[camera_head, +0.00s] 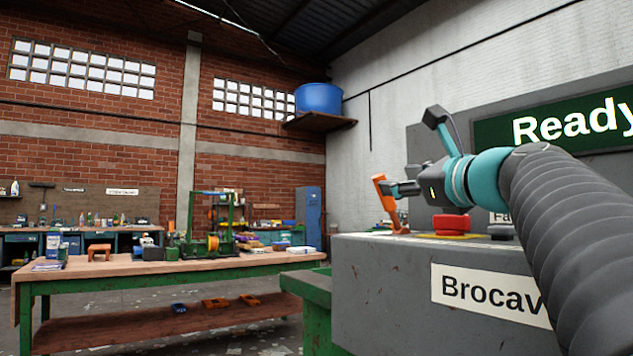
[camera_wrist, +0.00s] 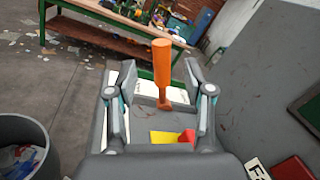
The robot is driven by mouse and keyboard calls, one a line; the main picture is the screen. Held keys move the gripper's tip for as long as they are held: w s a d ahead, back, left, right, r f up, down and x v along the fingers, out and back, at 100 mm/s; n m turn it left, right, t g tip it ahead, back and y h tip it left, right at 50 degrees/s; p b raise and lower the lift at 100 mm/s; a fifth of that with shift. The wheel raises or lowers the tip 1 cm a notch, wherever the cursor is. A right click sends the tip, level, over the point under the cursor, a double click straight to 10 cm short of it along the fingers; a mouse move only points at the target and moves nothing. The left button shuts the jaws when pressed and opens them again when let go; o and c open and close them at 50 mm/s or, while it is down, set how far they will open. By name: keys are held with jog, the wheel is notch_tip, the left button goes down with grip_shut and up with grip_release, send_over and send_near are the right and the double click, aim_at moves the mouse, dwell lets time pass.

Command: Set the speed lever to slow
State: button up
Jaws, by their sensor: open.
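The orange speed lever (camera_head: 387,205) stands on the left end of the grey control box (camera_head: 375,285), its top leaning left in the head view. In the wrist view the lever (camera_wrist: 162,75) shows between the two fingers of my gripper (camera_wrist: 158,90), with a gap on each side. My gripper (camera_head: 396,188) is open and beside the lever in the head view; whether it touches cannot be told. White labels lie near the lever's base, their words unreadable.
A red button (camera_head: 451,223) on a yellow base sits on the box right of the lever, below my gripper. A sign (camera_head: 575,125) reads "Ready". A green workbench (camera_head: 165,265) with tools stands left. A grey bin (camera_wrist: 25,145) stands at lower left in the wrist view.

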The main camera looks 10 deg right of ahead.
jog(key=shift+s+d+f, duration=0.1)
jog(key=shift+s+d, duration=0.05)
jog(key=shift+s, duration=0.65)
jog(key=shift+s+d+f, duration=0.1)
jog(key=shift+s+d, duration=0.05)
jog(key=shift+s, duration=0.6)
jog(key=shift+s+d+f, duration=0.1)
jog(key=shift+s+d, duration=0.05)
jog(key=shift+s, duration=0.65)
